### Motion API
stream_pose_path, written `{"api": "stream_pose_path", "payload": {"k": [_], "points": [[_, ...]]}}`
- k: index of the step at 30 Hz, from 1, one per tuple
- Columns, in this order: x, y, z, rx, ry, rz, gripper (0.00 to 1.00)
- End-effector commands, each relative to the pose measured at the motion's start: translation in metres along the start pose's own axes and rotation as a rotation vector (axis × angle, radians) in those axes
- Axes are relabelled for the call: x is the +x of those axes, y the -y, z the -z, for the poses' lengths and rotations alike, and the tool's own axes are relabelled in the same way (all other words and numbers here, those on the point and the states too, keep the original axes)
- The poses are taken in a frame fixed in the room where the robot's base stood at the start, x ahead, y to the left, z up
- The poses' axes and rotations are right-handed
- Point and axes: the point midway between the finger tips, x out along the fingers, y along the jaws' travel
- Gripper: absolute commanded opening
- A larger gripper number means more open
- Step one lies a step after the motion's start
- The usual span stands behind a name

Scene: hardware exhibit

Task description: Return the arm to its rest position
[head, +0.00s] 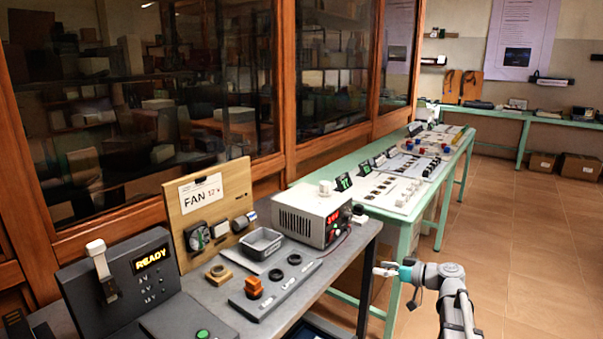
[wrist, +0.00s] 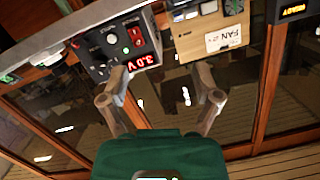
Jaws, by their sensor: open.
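My gripper (head: 384,269) is in the lower right of the head view, to the right of the grey bench's edge, with the floor and a green table leg behind it. My arm (head: 455,300) comes up from the bottom edge and bends left to it. In the wrist view my gripper (wrist: 160,76) has its two fingers spread wide with nothing between them. That view is upside down. It shows the power supply (wrist: 118,42) with a red display and the wooden FAN board (wrist: 215,35) beyond the fingers, apart from them.
The grey bench (head: 330,262) carries a READY box (head: 120,275), a metal tray (head: 262,243), an orange block (head: 253,287) on a dark plate, and the power supply (head: 312,214). A long green table (head: 405,212) stands behind. Glass cabinets line the left. The tiled floor (head: 530,245) at right is clear.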

Motion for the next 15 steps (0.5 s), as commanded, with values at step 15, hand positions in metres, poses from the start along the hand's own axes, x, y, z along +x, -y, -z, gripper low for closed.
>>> {"api": "stream_pose_path", "payload": {"k": [15], "points": [[0.036,0.075,-0.105,0.307,0.527,-0.093,0.81]]}}
